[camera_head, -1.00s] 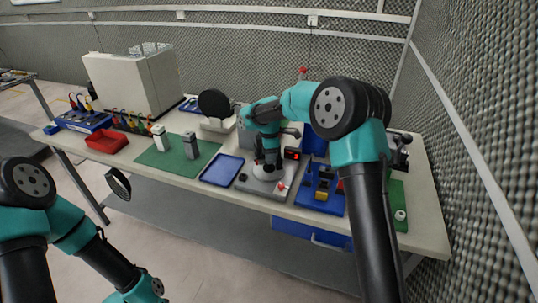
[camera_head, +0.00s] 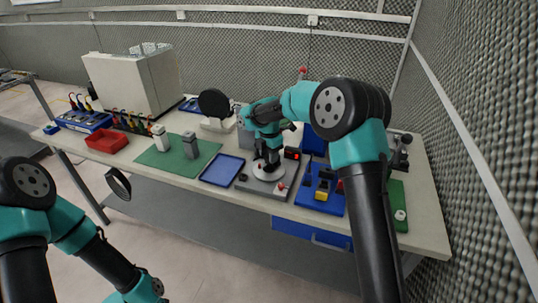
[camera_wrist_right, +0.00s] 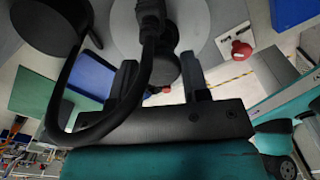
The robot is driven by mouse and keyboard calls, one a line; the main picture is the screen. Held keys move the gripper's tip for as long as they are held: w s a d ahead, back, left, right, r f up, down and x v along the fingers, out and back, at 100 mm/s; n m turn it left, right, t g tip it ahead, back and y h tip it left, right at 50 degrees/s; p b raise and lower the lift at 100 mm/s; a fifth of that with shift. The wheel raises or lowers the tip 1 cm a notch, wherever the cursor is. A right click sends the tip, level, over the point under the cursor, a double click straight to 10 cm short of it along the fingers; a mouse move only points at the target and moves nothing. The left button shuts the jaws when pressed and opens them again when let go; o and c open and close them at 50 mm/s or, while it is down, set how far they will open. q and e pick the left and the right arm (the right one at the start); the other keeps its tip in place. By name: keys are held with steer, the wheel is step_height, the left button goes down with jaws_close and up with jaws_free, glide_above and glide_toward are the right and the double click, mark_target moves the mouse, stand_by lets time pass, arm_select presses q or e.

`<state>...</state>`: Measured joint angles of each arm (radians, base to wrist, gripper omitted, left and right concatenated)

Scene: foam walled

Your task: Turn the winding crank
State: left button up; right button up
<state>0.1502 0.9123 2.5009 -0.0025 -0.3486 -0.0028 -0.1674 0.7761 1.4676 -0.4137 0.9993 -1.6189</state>
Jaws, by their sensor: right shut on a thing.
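The winding crank's round grey disc (camera_head: 264,174) sits on a grey base plate (camera_head: 252,187) at the front middle of the bench. My right gripper (camera_head: 268,163) reaches down over the disc. In the right wrist view the pale disc fills the top middle, and the dark crank knob (camera_wrist_right: 165,68) stands between the two fingers of my right gripper (camera_wrist_right: 160,80). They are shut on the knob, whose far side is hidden.
A red button (camera_head: 281,187) and a small red-lit display (camera_head: 292,153) are close to the crank. A blue tray (camera_head: 222,170) lies to the left, a blue block with a yellow part (camera_head: 321,195) to the right. A green mat (camera_head: 168,160) holds two upright blocks.

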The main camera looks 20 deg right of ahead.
steer(key=shift+n, duration=5.4)
steer(key=shift+n, duration=0.5)
steer(key=o, duration=0.9)
step_height(320, 180, up, 18)
steer(key=shift+f, duration=0.25)
steer(key=shift+f, duration=0.1)
